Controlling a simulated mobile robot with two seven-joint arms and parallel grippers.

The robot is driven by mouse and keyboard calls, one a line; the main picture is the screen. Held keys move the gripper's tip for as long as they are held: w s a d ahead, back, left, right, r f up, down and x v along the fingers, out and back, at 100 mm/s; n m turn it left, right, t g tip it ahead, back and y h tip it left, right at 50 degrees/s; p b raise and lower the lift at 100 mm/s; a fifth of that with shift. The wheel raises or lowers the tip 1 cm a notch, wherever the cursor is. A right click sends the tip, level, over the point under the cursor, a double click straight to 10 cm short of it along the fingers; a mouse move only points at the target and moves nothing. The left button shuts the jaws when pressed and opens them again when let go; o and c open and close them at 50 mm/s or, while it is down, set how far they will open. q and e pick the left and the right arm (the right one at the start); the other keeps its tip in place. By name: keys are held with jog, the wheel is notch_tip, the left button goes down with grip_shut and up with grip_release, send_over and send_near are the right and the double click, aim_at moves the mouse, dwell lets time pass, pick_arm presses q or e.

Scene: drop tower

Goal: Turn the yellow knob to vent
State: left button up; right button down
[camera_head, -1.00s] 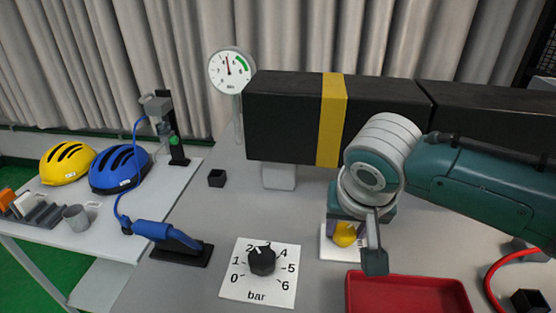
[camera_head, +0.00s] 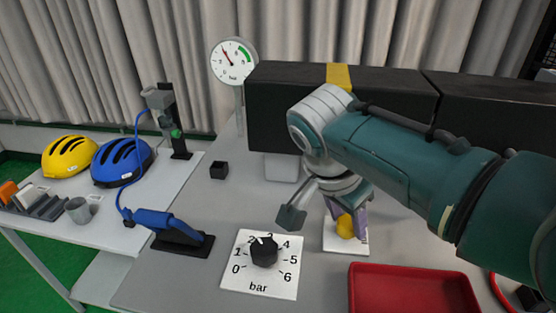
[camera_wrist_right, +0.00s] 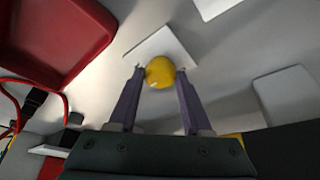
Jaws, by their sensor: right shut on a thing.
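The yellow knob (camera_head: 345,226) sits on a white plate (camera_head: 333,240) on the grey table. My right gripper (camera_head: 349,222) reaches down to it and is shut on it. In the right wrist view the yellow knob (camera_wrist_right: 160,72) lies between the two fingertips of my right gripper (camera_wrist_right: 160,76). The plate (camera_wrist_right: 176,46) shows behind it, and its markings are hidden. The round gauge (camera_head: 233,61) stands at the back with its needle pointing up and left. My left gripper is not in view.
A black knob (camera_head: 264,251) on a white bar dial (camera_head: 240,284) is left of the yellow knob. A red tray (camera_head: 400,270) is close in front on the right. A dark beam with a yellow band (camera_head: 339,76) runs behind my arm. A blue tool (camera_head: 165,232) lies on the left.

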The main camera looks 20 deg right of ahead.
dwell(0.6)
jog(key=shift+c, duration=1.7)
grip_release()
jog(key=shift+r, duration=0.1)
jog(key=shift+a+r, duration=0.15)
jog(key=shift+r, duration=0.2)
jog(key=w+v, duration=0.1)
jog(key=v, duration=0.8)
jog(key=shift+s, duration=0.45)
jog(key=shift+f, duration=0.1)
